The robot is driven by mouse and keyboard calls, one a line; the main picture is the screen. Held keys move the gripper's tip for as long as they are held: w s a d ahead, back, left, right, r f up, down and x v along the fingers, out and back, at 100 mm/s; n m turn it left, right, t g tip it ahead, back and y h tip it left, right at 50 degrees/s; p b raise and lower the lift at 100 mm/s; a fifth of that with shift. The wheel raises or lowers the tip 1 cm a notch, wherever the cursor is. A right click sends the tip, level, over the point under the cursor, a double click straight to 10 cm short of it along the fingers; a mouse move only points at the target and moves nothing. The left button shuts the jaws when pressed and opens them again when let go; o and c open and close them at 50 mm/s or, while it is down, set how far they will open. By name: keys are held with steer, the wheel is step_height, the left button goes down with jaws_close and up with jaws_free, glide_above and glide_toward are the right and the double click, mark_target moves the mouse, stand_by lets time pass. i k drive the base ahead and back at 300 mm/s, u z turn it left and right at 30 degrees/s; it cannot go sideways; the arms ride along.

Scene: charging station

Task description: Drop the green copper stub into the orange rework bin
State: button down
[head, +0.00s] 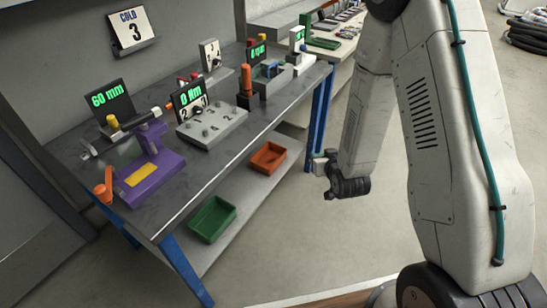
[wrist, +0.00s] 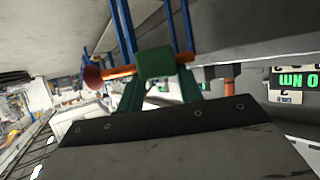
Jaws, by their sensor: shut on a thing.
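My gripper (wrist: 157,88) is shut on the green copper stub (wrist: 155,62), a copper rod with a green block around its middle. In the wrist view the rod lies across between the two dark green fingers, with a round reddish end at left. In the head view my gripper (head: 318,164) hangs just off the bench's front side, to the right of the orange rework bin; the stub is too small to make out there. The orange rework bin (head: 268,157) is an open tray on the bench's lower shelf and looks empty. I cannot pick it out in the wrist view.
A green bin (head: 212,218) stands on the same lower shelf, nearer. The bench top (head: 255,125) above carries a purple fixture (head: 150,175), a grey torque unit (head: 212,125) and other stations. Blue bench legs (head: 322,105) border the shelf. The floor in front is clear.

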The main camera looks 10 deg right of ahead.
mark_target(272, 160)
steer(key=z, duration=0.7)
steer(key=i, duration=1.35)
